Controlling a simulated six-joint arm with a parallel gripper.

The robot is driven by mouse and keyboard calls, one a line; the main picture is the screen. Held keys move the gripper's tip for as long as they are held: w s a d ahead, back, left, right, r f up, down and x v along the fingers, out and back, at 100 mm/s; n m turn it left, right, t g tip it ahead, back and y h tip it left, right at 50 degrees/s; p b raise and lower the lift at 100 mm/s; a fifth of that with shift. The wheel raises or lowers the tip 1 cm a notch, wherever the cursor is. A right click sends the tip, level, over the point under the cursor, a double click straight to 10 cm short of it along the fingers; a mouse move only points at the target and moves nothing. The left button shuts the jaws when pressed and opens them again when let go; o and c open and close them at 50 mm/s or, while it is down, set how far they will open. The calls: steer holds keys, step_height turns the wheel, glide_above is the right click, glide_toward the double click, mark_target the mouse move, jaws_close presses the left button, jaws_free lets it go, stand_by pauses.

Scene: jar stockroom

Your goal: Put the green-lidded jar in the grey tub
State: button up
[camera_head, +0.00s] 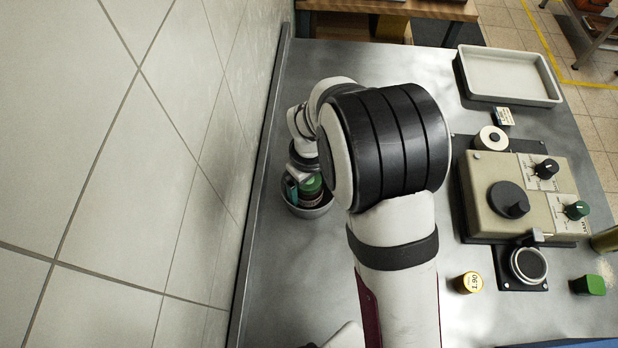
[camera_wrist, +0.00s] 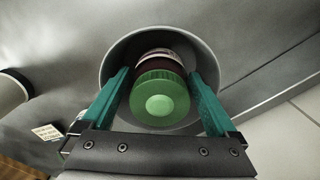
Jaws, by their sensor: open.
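The green-lidded jar (camera_wrist: 160,97) is inside the grey tub (camera_wrist: 207,62), with its lid facing the wrist camera and a dark red body and pale label behind it. I cannot tell whether it stands fully upright. My gripper (camera_wrist: 158,76) is open, with one teal finger on each side of the jar; a gap shows beside the lid, and the fingertips reach within the tub's rim. In the head view, the jar's green lid (camera_head: 312,184) shows in the tub (camera_head: 309,212) beside the wall, partly hidden by my gripper (camera_head: 298,188).
The tiled wall (camera_head: 120,150) runs close along the tub's left. To the right stand a beige machine with knobs (camera_head: 515,195), a white tray (camera_head: 508,75), a yellow-lidded jar (camera_head: 469,282) and a green block (camera_head: 589,285). The bench nearer than the tub is clear.

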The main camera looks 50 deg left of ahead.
step_height(320, 180, up, 12)
steer(key=shift+f, duration=0.25)
steer(key=shift+w+d+r, duration=0.15)
steer(key=shift+w+d, duration=0.05)
steer(key=w+d+r+m, duration=0.2)
steer(key=d+r+m, duration=0.3)
steer(key=d, duration=0.5)
steer(key=w+d+r+m, duration=0.25)
steer(key=d+m, duration=0.35)
steer(key=d, duration=0.4)
steer(key=s+d+m+y, duration=0.1)
steer(key=s+d+m, duration=0.9)
steer(key=d+m, duration=0.2)
steer(key=shift+s+d+m+y, duration=0.3)
steer(key=shift+s+y, duration=0.1)
